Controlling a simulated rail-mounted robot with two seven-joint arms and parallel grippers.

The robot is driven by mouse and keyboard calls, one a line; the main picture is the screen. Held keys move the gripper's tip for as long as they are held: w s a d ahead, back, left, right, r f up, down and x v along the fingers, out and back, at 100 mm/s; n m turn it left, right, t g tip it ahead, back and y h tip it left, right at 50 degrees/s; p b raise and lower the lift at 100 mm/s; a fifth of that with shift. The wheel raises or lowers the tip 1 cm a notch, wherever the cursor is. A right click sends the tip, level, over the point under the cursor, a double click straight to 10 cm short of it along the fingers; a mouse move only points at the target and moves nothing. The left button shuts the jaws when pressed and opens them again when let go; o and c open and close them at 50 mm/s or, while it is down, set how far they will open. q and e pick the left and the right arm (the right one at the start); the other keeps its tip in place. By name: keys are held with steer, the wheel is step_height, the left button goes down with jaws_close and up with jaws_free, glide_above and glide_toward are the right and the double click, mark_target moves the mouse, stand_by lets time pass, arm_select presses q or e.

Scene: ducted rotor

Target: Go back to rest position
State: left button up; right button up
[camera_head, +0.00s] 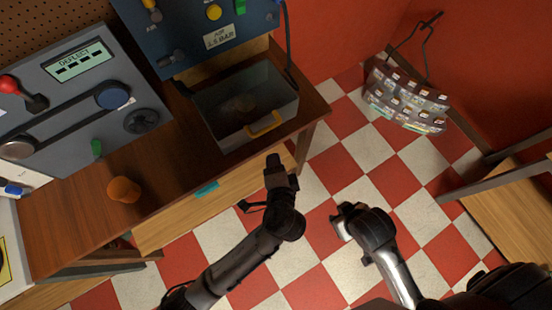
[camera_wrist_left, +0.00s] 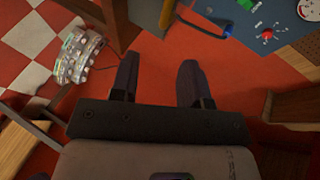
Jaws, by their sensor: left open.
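My left gripper (camera_head: 274,160) is in front of the wooden workbench (camera_head: 160,168), close to the grey bin's front corner as seen from above. In the left wrist view its two dark fingers (camera_wrist_left: 158,78) stand well apart with nothing between them. My right gripper (camera_head: 340,220) is over the checkered floor, to the right of the left arm. It is small and partly hidden by its own wrist, so its jaws do not show clearly. I see nothing held in either gripper.
A grey bin (camera_head: 222,123) with a yellow handle and an orange cup (camera_head: 123,189) stand on the workbench. A grey control panel (camera_head: 78,82) and a blue panel (camera_head: 200,42) are behind. Checkered floor lies open between.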

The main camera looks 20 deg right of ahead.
stand_by(0.6)
arm_select(q)
steer(key=w+a+r+n+g, duration=0.1)
steer(key=a+r+n+g, duration=0.2)
steer(key=a+r+n, duration=0.45)
steer(key=s+a+f+n+g, duration=0.25)
steer(key=a+n, duration=0.35)
steer(key=a, duration=0.6)
steer(key=s+a+f+n+g+y, duration=0.1)
steer(key=s+a+f+g, duration=0.1)
steer(key=s+a+f, duration=0.55)
steer(key=s+a+f+n+g+y, duration=0.2)
steer(key=s+a+f, duration=0.25)
steer(key=s, duration=0.55)
step_height(320, 180, up, 21)
steer(key=w+p, duration=0.1)
steer(key=p, duration=1.9)
steer(key=shift+w+d+p, duration=0.2)
steer(key=shift+d+p, duration=0.2)
